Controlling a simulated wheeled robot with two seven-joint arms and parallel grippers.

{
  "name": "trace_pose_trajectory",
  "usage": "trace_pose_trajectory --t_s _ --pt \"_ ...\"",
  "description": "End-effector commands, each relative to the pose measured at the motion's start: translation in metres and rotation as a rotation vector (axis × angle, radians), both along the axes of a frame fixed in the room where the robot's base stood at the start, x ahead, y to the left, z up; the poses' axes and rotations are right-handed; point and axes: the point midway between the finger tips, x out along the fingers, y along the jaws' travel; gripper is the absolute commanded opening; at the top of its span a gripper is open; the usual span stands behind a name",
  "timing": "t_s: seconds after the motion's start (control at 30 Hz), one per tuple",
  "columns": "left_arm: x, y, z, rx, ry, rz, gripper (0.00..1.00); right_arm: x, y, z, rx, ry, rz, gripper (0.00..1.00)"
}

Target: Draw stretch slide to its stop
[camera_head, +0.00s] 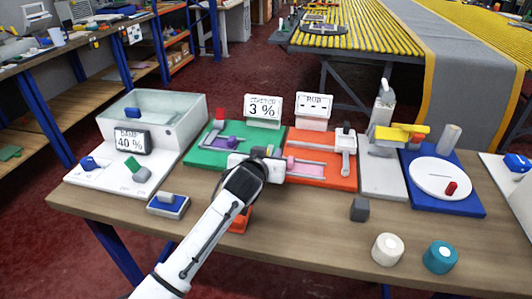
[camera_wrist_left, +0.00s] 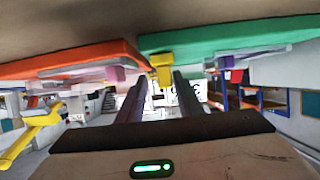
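The stretch station is a green board (camera_head: 206,157) with a sign (camera_head: 263,106) reading 3 %. A purple piece (camera_head: 232,142) lies on it. My left gripper (camera_head: 268,153) is low at the board's right side, near the orange board. In the left wrist view, a yellow handle (camera_wrist_left: 162,72) at the green board's (camera_wrist_left: 225,40) edge sits between my left fingertips (camera_wrist_left: 161,78) and fills the gap. I take the fingers as shut on it. My right gripper is out of view.
The orange board (camera_head: 335,174) with the RUB sign (camera_head: 314,106) is close on the right. A white tub (camera_head: 180,125) stands left. A blue-and-white block (camera_head: 168,205), a dark cube (camera_head: 359,208) and two rolls (camera_head: 387,249) lie along the front.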

Motion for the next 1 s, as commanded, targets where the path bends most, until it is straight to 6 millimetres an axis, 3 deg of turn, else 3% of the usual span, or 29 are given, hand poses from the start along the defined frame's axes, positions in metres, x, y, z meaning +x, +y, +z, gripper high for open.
trace_pose_trajectory --t_s 0.27,0.8,1.0 --pt "-0.005 0.003 0.003 0.001 -0.003 0.003 0.33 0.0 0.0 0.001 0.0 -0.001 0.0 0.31" --pt "-0.079 0.011 0.034 0.0 -0.002 0.0 0.33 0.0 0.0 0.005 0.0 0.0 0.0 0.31" --pt "-0.092 0.013 0.039 0.0 -0.001 0.001 0.33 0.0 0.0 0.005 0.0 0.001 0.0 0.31"
